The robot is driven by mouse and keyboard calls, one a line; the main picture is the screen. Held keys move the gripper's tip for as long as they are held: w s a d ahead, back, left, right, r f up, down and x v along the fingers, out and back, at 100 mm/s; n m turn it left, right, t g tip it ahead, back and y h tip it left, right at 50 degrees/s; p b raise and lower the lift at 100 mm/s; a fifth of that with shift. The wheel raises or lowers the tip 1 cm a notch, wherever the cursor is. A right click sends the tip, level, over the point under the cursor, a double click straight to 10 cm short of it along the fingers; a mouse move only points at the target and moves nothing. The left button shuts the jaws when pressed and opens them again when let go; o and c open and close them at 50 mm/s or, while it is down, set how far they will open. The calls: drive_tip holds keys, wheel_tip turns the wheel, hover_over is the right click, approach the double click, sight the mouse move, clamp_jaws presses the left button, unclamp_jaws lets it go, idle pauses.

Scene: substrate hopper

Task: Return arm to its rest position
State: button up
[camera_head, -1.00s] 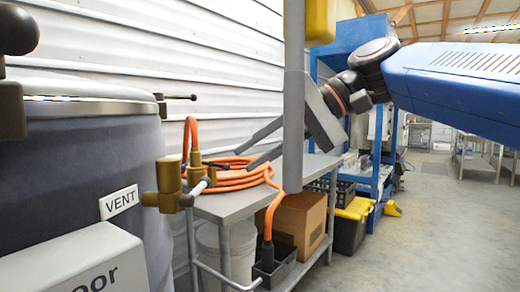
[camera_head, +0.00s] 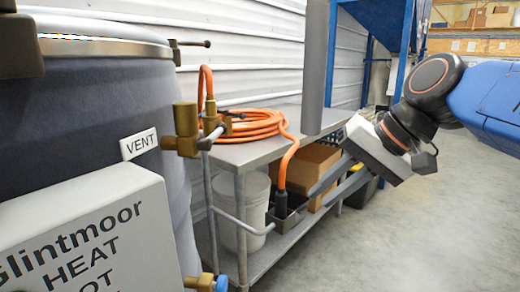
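My gripper (camera_head: 317,200) is at the right of centre in the head view, at the end of my blue arm. Its two long grey fingers point down and to the left with a gap between them. It is open and nothing shows between the fingers. The fingers appear in front of the right end of a metal table (camera_head: 262,148), apart from the orange hose (camera_head: 250,124) coiled on it. I cannot tell whether the fingers touch anything behind them.
A dark drum (camera_head: 95,105) with a VENT label (camera_head: 138,144), a brass valve (camera_head: 187,130) and a pale lettered box (camera_head: 95,240) fill the left. A grey post (camera_head: 314,65) hangs above the table. A white bucket (camera_head: 243,207) stands below. The floor (camera_head: 430,230) at right is clear.

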drive_tip(key=s+d+f+n+h, duration=0.1)
drive_tip(key=s+d+f+h, duration=0.2)
drive_tip(key=d+f, duration=0.4)
drive_tip(key=s+d+f+n+t+h, duration=0.1)
drive_tip(key=s+d+f+h, duration=0.2)
drive_tip(key=f, duration=1.3)
drive_tip(key=s+d, duration=0.2)
drive_tip(key=d, duration=0.3)
drive_tip(key=shift+s+d+f+h, duration=0.15)
drive_tip(key=shift+s+d+h, duration=0.05)
drive_tip(key=shift+d+h, duration=0.1)
drive_tip(key=shift+a, duration=0.1)
